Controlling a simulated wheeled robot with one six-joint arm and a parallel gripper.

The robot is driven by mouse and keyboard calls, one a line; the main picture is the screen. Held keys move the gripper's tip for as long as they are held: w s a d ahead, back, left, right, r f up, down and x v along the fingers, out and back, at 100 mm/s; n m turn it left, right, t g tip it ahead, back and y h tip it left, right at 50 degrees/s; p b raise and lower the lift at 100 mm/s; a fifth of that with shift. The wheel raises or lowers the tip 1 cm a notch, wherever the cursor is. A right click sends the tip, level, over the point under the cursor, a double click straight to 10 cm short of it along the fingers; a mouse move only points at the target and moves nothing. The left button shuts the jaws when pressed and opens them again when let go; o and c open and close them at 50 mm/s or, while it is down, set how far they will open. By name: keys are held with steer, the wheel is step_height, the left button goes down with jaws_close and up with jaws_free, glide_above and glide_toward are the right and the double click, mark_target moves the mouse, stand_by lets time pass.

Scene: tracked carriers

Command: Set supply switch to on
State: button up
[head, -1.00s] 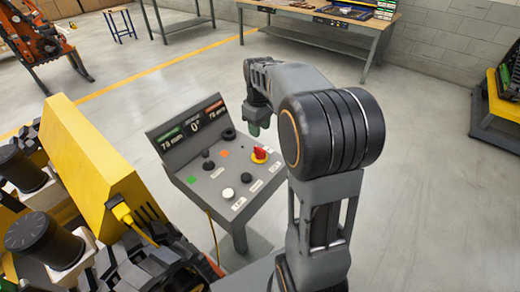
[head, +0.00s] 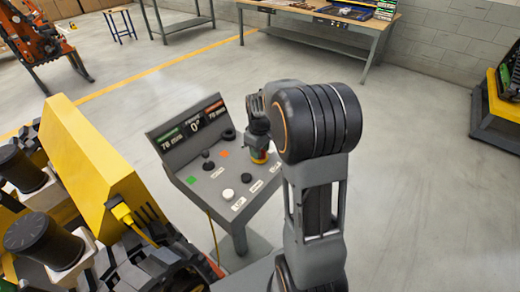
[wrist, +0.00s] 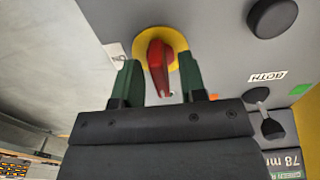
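The supply switch is a red rotary handle (wrist: 160,65) on a round yellow plate (wrist: 178,38), on the grey control panel. My gripper (wrist: 158,80) is open, with one green finger on each side of the red handle in the wrist view. Gaps show between the handle and both fingers. I cannot tell how deep the fingertips reach along the handle.
The sloped control panel (head: 208,186) also carries a white button (head: 228,194), black knobs, small levers and a display (head: 190,124). A yellow machine housing (head: 98,160) stands close on the left. The floor to the right is clear.

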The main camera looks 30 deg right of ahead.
steer(key=shift+c, duration=0.3)
jaws_close()
steer(key=m, duration=0.9)
steer(key=shift+m, duration=0.3)
steer(key=m, duration=0.4)
steer(key=shift+m, duration=2)
steer(key=shift+r+m, duration=0.1)
steer(key=shift+m, duration=0.2)
